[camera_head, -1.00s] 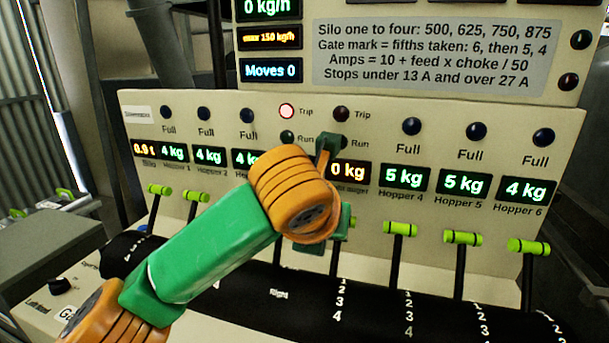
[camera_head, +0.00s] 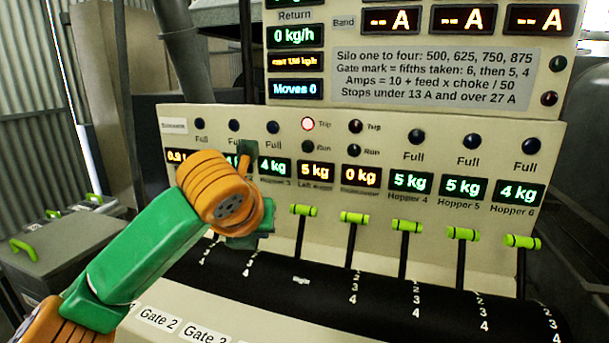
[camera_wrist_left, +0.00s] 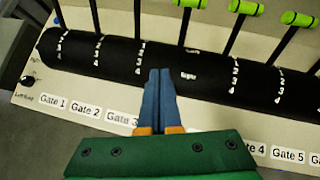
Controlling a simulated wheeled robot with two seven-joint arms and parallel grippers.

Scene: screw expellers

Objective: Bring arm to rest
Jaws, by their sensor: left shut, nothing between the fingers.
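My left arm, with a green link and ribbed orange joints, reaches in from the lower left in the head view. Its wrist is in front of the left part of the control panel (camera_head: 400,225), covering part of the hopper 1 and 2 displays. In the left wrist view my left gripper (camera_wrist_left: 159,72) shows two blue fingers pressed together with nothing between them. The fingers point at the black lever drum (camera_wrist_left: 110,65), between the numbered scales. I cannot tell whether they touch it. In the head view the fingers are hidden behind the wrist. My right gripper is not in view.
Several levers with lime green handles (camera_head: 407,225) rise from the black drum to the right of my wrist. Gate labels (camera_head: 157,317) line the front ledge. A grey box (camera_head: 60,245) with green handles stands at the left.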

